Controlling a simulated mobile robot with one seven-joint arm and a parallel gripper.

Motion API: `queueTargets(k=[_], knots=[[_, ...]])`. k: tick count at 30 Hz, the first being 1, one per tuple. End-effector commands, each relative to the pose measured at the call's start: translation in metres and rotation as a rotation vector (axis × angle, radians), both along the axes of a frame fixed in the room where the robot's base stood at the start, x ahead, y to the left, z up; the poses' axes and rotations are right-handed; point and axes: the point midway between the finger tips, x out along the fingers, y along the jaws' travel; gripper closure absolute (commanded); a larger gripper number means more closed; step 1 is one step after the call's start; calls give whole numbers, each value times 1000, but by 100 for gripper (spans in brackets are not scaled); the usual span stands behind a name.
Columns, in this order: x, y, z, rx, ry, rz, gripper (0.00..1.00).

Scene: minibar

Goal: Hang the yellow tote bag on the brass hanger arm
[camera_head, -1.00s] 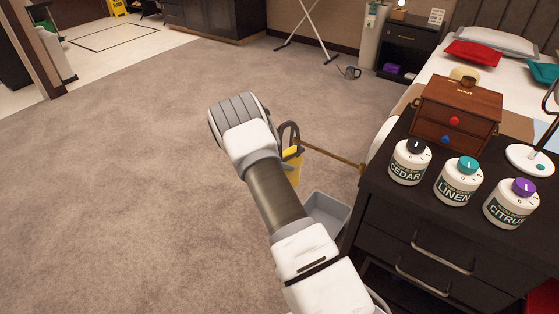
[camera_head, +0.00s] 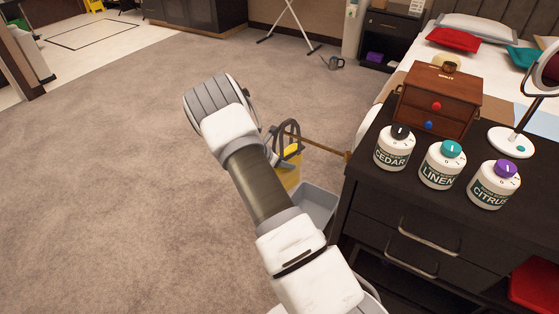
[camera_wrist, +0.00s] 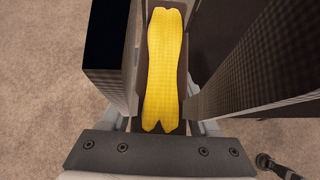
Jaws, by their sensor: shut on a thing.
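The yellow tote bag (camera_head: 288,172) hangs below a dark looped handle (camera_head: 289,128) just right of my wrist. The wrist view looks down on the bag (camera_wrist: 163,70) between my fingers. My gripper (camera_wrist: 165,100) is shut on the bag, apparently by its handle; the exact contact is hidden. In the head view my arm hides most of the gripper. The brass hanger arm (camera_head: 325,148) runs left from the black dresser's side. Its left end overlaps the handle loop in the picture. I cannot tell whether the handle is around it or only in front or behind.
A grey bin (camera_head: 318,203) stands on the floor below the hanger arm. The black dresser (camera_head: 365,208) at right carries several items, including a wooden box (camera_head: 437,92) and white canisters (camera_head: 440,170). Carpet to the left is clear.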

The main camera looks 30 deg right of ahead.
Motion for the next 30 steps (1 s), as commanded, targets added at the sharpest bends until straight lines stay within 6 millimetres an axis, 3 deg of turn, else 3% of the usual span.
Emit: queueTargets(k=[30], knots=[[-52,-31,-4,-2,-1,1,100]])
